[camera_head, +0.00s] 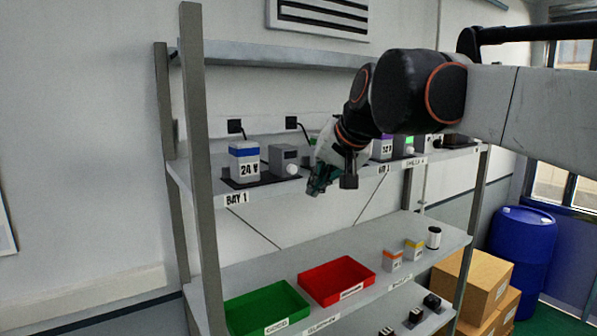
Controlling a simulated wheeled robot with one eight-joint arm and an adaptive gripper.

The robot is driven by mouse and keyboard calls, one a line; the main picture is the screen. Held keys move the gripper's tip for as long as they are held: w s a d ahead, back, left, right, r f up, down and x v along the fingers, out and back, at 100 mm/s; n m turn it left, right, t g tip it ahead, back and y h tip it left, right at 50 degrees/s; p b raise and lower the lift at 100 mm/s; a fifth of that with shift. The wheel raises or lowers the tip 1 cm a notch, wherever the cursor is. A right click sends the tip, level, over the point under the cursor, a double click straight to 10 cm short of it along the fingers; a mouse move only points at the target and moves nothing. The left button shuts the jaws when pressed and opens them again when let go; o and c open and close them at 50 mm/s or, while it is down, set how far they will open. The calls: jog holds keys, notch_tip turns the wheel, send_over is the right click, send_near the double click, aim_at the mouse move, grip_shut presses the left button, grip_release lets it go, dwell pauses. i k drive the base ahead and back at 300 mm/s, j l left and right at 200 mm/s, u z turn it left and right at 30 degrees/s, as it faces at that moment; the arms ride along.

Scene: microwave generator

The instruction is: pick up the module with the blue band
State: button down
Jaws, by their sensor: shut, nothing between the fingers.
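The module with the blue band (244,163) stands upright at the left of the upper shelf, above the BAY 1 label. It is a grey-white block marked 24 V, seated on a dark base plate (234,184). My gripper (316,190) is to the right of it, in front of the shelf edge and apart from the module. It is shut and empty, with its fingers pointing down and left. My arm comes in from the right and hides part of the shelf behind it.
A grey box with a white knob (285,160) stands between the module and my gripper. A purple-banded module (382,149) is further right. Below are a green tray (265,308), a red tray (338,281) and orange (393,260) and yellow (413,249) banded modules. A shelf post (198,150) stands left.

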aim_at(244, 155)
jog(key=j+z, duration=0.2)
jog(key=j, duration=0.2)
jog(key=k+j+z, duration=0.1)
jog(key=j+z, duration=0.15)
jog(key=j, duration=0.2)
jog(key=k+j+z, duration=0.2)
jog(key=j, duration=0.2)
jog(key=j+z, duration=0.2)
jog(key=j, duration=0.2)
